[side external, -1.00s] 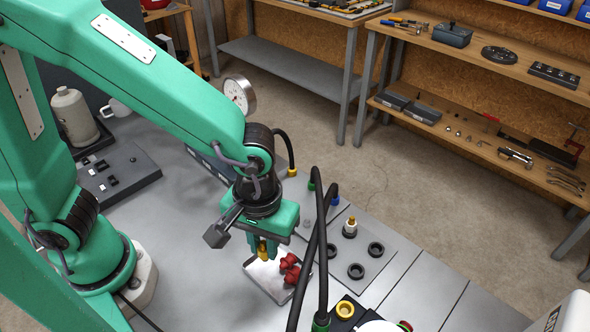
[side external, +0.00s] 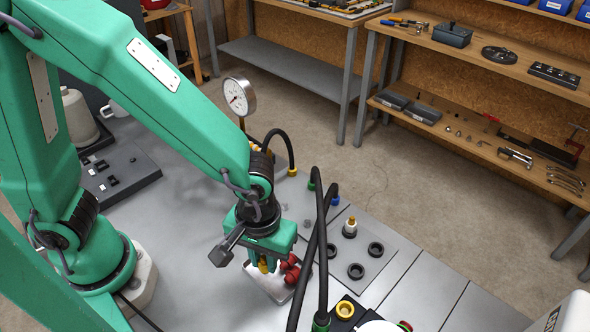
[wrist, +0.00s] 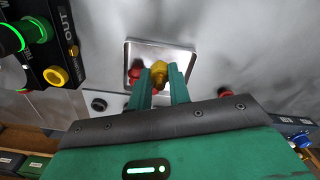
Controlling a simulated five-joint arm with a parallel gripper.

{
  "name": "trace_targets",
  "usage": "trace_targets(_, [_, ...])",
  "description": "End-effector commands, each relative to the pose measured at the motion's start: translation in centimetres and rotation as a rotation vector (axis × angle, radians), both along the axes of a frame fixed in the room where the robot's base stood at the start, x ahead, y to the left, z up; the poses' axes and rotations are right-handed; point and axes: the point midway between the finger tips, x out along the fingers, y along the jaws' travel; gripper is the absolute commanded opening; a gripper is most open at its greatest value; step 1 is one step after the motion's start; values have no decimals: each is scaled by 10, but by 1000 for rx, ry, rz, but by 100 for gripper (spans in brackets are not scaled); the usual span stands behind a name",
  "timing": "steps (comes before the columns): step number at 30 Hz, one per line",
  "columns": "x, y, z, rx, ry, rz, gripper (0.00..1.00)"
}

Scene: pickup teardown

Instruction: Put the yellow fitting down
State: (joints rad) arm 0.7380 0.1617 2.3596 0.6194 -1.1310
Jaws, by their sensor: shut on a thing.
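The yellow fitting (wrist: 159,71) is held between the two green fingers of my gripper (wrist: 160,84) in the wrist view. In the side external view my gripper (side external: 263,262) points down at the metal tray (side external: 276,290), with the fitting (side external: 263,266) partly hidden between the fingers. In the wrist view the tray (wrist: 133,50) lies below and beyond the fitting. Red fittings (side external: 290,268) are in the tray, close beside the fingers. I cannot tell whether the yellow fitting touches the tray.
Black hoses (side external: 322,240) rise just right of the tray. A grey plate (side external: 372,250) with black rings and an upright brass-tipped part lies farther right. A dial gauge (side external: 238,96) stands behind my arm. A black block with a yellow port (side external: 345,309) is at front.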

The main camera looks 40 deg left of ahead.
Motion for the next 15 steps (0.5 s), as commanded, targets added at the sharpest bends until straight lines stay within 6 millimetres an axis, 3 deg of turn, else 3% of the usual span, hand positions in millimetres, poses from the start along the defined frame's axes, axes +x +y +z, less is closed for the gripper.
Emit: trace_targets(15, [0,0,-34,1,1,0,0])
